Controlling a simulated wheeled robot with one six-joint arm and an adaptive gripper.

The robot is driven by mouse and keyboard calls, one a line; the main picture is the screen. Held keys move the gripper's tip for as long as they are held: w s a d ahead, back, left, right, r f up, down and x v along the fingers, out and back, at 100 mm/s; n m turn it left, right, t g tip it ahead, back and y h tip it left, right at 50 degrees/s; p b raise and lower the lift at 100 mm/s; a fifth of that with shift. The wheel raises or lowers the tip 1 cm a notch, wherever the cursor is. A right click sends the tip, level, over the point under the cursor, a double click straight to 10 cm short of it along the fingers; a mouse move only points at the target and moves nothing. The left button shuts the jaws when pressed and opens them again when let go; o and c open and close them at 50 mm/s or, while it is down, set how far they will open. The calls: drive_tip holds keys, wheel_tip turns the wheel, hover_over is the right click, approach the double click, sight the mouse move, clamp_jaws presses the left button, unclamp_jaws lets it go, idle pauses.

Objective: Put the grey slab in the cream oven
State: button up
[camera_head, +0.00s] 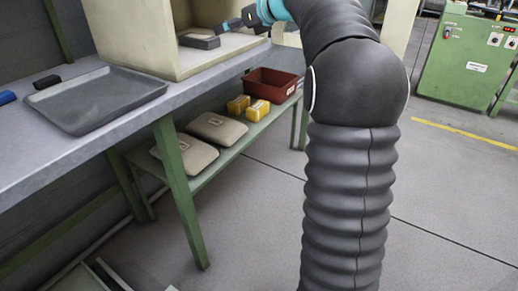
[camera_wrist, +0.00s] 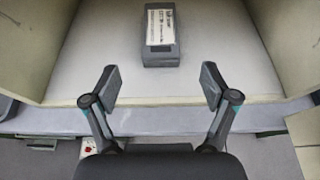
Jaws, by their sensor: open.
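The grey slab (camera_wrist: 160,56) lies flat on the floor of the cream oven, with a white printed label on its top in the wrist view. In the head view the slab (camera_head: 199,41) sits just inside the open front of the cream oven (camera_head: 130,38). The oven's floor (camera_wrist: 210,62) and both side walls show in the wrist view. My gripper (camera_wrist: 160,86) is open and empty, in front of the slab and apart from it. In the head view my gripper (camera_head: 232,24) is at the oven's opening, partly hidden by my arm.
A grey tray (camera_head: 97,98) lies on the bench left of the oven, with a blue object (camera_head: 7,97) and a black object (camera_head: 47,82) near it. The lower shelf holds a red bin (camera_head: 271,84), yellow boxes (camera_head: 258,110) and beige bags (camera_head: 217,127). A green machine (camera_head: 460,60) stands at right.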

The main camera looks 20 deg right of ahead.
drive_tip(key=s+a+f+n+g+h, duration=0.1)
drive_tip(key=s+a+f+n, duration=0.25)
drive_tip(key=s, duration=0.35)
drive_tip(key=s+a+f+n+g+h, duration=0.1)
drive_tip(key=s+a+f+n, duration=0.1)
drive_tip(key=s+n, duration=0.4)
drive_tip(key=s+a+f+n+g+h, duration=0.1)
drive_tip(key=s+a+f+n, duration=0.25)
drive_tip(key=s, duration=0.45)
drive_tip(key=s+f+n+h, duration=0.1)
drive_tip(key=s+f+n, duration=0.4)
drive_tip(key=s, duration=0.2)
drive_tip(key=s+d+f+n+g+h, duration=0.1)
drive_tip(key=s+f+n+h, duration=0.1)
drive_tip(key=s+f+n, duration=0.3)
drive_tip(key=s+d+f+n+g+h, duration=0.1)
drive_tip(key=s+f+n, duration=0.3)
drive_tip(key=s, duration=0.7)
drive_tip(key=shift+f+n+h, duration=0.4)
drive_tip(key=shift+n, duration=0.5)
drive_tip(key=shift+s, duration=0.1)
